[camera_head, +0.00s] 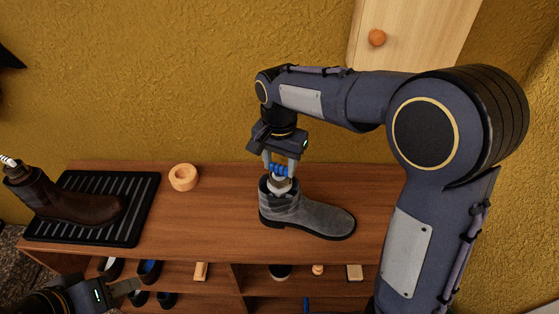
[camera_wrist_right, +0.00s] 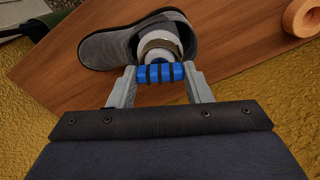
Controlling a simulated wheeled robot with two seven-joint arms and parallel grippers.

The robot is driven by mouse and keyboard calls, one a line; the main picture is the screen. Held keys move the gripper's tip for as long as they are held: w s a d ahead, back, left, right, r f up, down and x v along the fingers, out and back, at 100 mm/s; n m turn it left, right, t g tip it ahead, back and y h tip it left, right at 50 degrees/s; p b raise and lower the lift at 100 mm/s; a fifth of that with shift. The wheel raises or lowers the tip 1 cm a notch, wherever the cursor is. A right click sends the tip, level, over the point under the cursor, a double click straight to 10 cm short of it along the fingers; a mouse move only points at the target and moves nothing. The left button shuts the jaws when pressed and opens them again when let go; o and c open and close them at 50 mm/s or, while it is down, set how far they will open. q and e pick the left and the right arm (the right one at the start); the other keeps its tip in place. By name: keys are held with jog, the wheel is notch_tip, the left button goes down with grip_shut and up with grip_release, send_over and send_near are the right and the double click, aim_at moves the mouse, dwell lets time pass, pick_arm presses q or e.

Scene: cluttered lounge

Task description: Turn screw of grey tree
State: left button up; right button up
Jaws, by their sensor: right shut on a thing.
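The grey boot (camera_head: 313,216) stands on the wooden bench top, toe to the right. The grey tree (camera_head: 281,186) sits in its opening, with a blue ribbed screw handle (camera_head: 279,170) on top. My right gripper (camera_head: 280,163) points down from above and is shut on the blue handle. In the right wrist view the handle (camera_wrist_right: 160,73) lies between the two grey fingers, with the tree (camera_wrist_right: 158,48) and boot opening beyond. The tree's lower part is hidden inside the boot. My left gripper (camera_head: 126,288) is low at the left, away from the boot; its jaw opening is unclear.
A brown boot (camera_head: 75,204) stands on a black ribbed tray (camera_head: 135,215) at the left. A light wooden ring (camera_head: 183,177) lies near the wall. Shelves below hold shoes and small items.

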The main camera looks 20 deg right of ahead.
aim_at(280, 166)
jog(key=o, duration=1)
notch_tip(280, 166, up, 8)
jog(key=shift+f, duration=0.1)
jog(key=s+d+n+t+y, duration=0.1)
jog(key=s+d+n+y, duration=0.2)
jog(key=s+d, duration=0.5)
jog(key=s+f+n+t, duration=0.1)
jog(key=s+f+t, duration=0.1)
jog(key=s, duration=0.5)
jog(key=s+f+n+t, duration=0.2)
jog(key=s+f, duration=0.1)
jog(key=s, duration=0.4)
jog(key=shift+a+f+t+y, duration=0.2)
jog(key=shift+f+t+y, duration=0.1)
jog(key=shift+y, duration=0.1)
